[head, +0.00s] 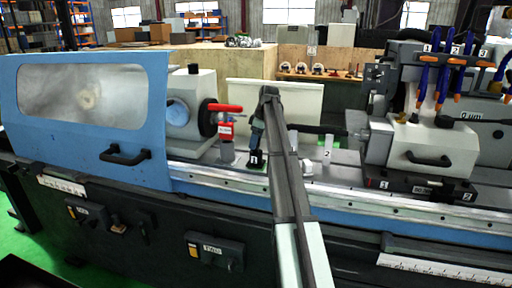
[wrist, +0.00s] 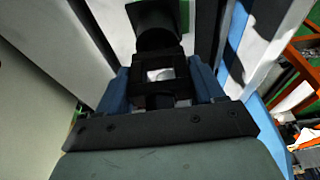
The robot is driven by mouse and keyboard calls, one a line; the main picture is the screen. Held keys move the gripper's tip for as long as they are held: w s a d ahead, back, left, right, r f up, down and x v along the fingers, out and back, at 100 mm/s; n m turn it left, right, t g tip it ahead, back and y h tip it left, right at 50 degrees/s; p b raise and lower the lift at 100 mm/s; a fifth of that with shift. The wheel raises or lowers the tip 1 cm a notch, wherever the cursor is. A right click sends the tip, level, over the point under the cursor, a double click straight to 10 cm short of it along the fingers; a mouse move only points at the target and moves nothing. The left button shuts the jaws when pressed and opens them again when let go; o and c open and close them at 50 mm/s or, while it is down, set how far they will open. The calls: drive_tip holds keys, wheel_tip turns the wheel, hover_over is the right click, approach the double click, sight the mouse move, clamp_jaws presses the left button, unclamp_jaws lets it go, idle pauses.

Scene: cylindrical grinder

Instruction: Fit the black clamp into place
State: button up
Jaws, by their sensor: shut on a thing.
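The black clamp (wrist: 162,70) is between the two blue fingers of my gripper (wrist: 160,82) in the wrist view. It has a square opening with a pale area inside. A dark rounded part (wrist: 155,28) shows just beyond it. In the head view my gripper (head: 257,138) points down over the machine bed, left of the middle. A small black piece with a white mark (head: 256,158) shows at its lower end. I cannot tell whether the clamp touches the bed or a seat there.
A red-handled fixture (head: 226,128) stands just left of my gripper. Farther left are the grey workhead (head: 190,110) and blue guard door (head: 90,105). White numbered blocks (head: 327,148) stand to the right, before the grey wheelhead (head: 433,145). The pale rail (head: 345,198) runs along the front.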

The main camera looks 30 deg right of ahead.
drive_tip(key=shift+r, duration=4.05)
drive_tip(key=shift+w, duration=0.1)
drive_tip(key=w+d+f, duration=0.4)
drive_tip(key=w+d, duration=0.2)
drive_tip(key=w, duration=0.1)
drive_tip(key=shift+w, duration=0.4)
drive_tip(key=shift+s+d, duration=0.15)
drive_tip(key=shift+d, duration=0.1)
drive_tip(key=shift+s+d, duration=1.9)
drive_tip(key=shift+s, duration=0.05)
drive_tip(key=shift+s+d, duration=1.8)
